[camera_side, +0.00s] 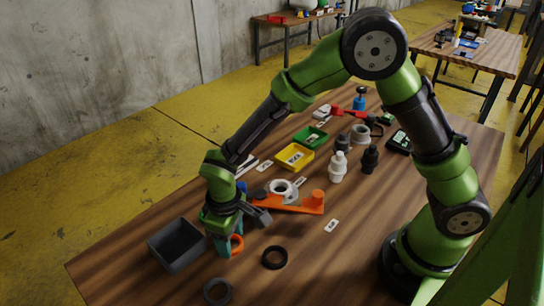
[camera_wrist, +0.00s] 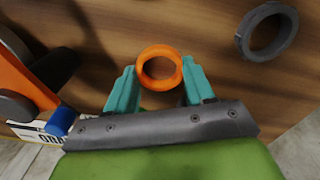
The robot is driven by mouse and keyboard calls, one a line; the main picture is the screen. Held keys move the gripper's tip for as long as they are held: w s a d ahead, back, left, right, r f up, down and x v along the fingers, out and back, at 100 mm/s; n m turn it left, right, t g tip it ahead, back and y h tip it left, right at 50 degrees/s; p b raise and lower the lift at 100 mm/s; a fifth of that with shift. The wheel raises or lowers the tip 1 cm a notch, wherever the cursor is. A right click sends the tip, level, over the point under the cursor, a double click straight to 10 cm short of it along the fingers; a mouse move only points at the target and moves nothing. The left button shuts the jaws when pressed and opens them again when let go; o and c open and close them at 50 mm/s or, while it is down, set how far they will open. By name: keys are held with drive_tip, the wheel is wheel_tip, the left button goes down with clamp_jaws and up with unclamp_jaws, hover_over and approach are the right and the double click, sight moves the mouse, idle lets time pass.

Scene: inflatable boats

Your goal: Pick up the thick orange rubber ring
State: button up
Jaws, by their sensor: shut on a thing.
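The thick orange ring (camera_side: 239,243) is at the fingertips of my gripper (camera_side: 228,245) in the side view, at the near left of the wooden table. In the wrist view the orange ring (camera_wrist: 158,86) sits between the two teal fingers of my gripper (camera_wrist: 160,68), its hole facing the camera. The fingers are shut on it from opposite sides. The far side of the ring is partly hidden by a finger in the side view. I cannot tell whether it still touches the table.
A dark grey bin (camera_side: 160,252) stands just left of my gripper. A black ring (camera_side: 275,266) and a grey ring (camera_side: 217,301) lie nearby. An orange holder (camera_side: 300,208), yellow tray (camera_side: 282,163) and green tray (camera_side: 298,138) are behind. The table's near right area is mostly clear.

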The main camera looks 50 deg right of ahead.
drive_tip(key=shift+r, duration=0.1)
wheel_tip(320, 180, up, 4)
drive_tip(key=shift+f, duration=0.15)
drive_tip(key=s+d, duration=0.2)
drive_tip(key=s, duration=0.2)
drive_tip(key=s+d, duration=0.3)
drive_tip(key=s, duration=0.1)
drive_tip(key=s+d+r, duration=0.1)
drive_tip(key=s+d, duration=0.1)
drive_tip(key=s, duration=0.2)
drive_tip(key=shift+s+d, duration=0.25)
drive_tip(key=shift+s, duration=0.15)
drive_tip(key=shift+s+d+r, duration=0.15)
drive_tip(key=shift+s+r, duration=0.05)
drive_tip(key=shift+s, duration=0.1)
wheel_tip(320, 180, up, 14)
drive_tip(key=r, duration=0.1)
drive_tip(key=w+d+m, duration=0.3)
drive_tip(key=w+d, duration=0.8)
drive_tip(key=w, duration=0.4)
drive_tip(key=shift+s+a+f, duration=0.1)
drive_tip(key=shift+s+f, duration=0.05)
drive_tip(key=shift+f, duration=3.55)
drive_tip(key=shift+s+a+f, duration=0.1)
drive_tip(key=shift+s+f, duration=0.05)
drive_tip(key=shift+f, duration=3.5)
drive_tip(key=shift+f, duration=0.5)
